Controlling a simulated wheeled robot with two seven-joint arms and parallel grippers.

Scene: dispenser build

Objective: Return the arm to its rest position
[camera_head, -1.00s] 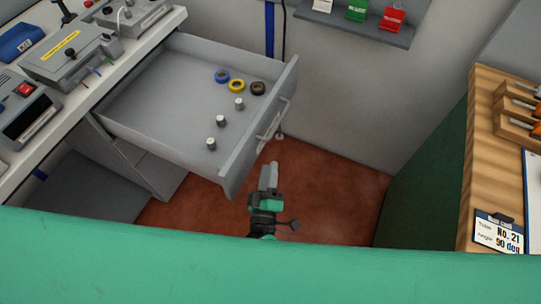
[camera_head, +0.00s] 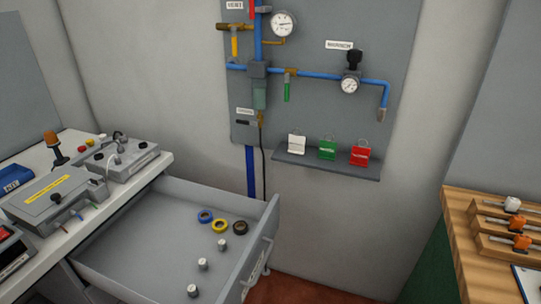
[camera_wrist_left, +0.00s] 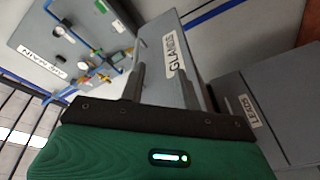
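My left gripper (camera_wrist_left: 162,90) shows in the left wrist view. Its two dark fingers stand apart, with nothing seen held between them. Beyond the fingers is the grey drawer front with a label reading "GLANDS" (camera_wrist_left: 174,55). I cannot tell the exact distance between the fingers and that front. Neither gripper shows in the head view now, and my right gripper is in no current view.
The grey drawer (camera_head: 120,250) stands open, holding coloured rings (camera_head: 221,226) and small metal parts (camera_head: 203,264). A workbench (camera_head: 150,170) with devices is at left, a wooden-topped bench (camera_head: 462,215) at right. A wall panel (camera_head: 320,110) carries blue pipes and gauges.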

